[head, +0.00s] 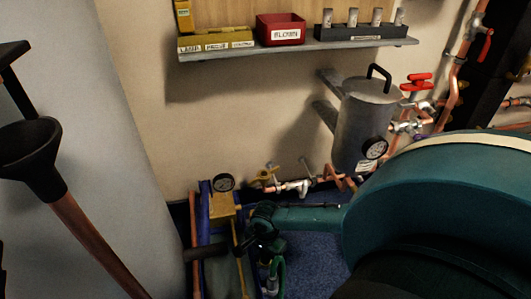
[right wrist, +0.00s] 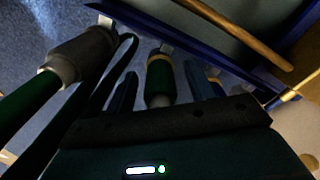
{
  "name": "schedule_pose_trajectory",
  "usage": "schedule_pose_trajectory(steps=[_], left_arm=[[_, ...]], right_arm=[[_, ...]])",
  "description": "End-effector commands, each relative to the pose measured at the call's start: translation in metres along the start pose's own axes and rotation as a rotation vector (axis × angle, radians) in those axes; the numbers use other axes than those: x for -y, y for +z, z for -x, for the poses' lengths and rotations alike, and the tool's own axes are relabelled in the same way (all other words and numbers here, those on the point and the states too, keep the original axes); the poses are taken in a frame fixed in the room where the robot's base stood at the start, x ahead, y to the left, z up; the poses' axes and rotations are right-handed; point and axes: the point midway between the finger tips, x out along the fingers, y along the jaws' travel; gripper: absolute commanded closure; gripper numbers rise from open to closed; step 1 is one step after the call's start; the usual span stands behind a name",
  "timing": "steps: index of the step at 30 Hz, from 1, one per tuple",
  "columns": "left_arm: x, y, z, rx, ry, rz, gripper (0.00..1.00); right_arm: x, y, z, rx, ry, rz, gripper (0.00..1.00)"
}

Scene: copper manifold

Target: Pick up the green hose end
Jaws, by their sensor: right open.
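In the right wrist view, a green cylindrical end (right wrist: 160,78) with a brass-coloured band and pale tip lies between my right gripper's two dark fingers (right wrist: 160,92). The fingers are apart; I cannot tell whether either touches it. A second hose end (right wrist: 82,58), with a grey collar and green hose, lies left of the fingers. In the head view, my right gripper (head: 264,246) is low at centre beside a green hose (head: 281,272) with a pale fitting. The arm hides part of this area. My left gripper is not in view.
A grey tank (head: 364,120) and copper pipework are behind. A shelf (head: 300,47) holds a red bin (head: 281,30). Blue floor (head: 315,255) shows right of the gripper.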

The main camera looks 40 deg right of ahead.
Motion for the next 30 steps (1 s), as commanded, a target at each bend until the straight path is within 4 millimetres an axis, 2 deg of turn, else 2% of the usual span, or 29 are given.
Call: schedule_pose_trajectory(steps=[8,25,30], left_arm=[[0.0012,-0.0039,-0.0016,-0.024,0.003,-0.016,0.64],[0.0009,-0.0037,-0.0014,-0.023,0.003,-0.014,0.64],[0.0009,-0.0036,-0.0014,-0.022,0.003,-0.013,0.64]], right_arm=[[-0.0001,0.0001,-0.0028,0.000,0.000,0.000,0.46],[-0.0003,0.0004,-0.0029,0.001,0.001,0.001,0.91],[-0.0001,0.0004,-0.0027,0.001,0.000,0.001,0.93]])
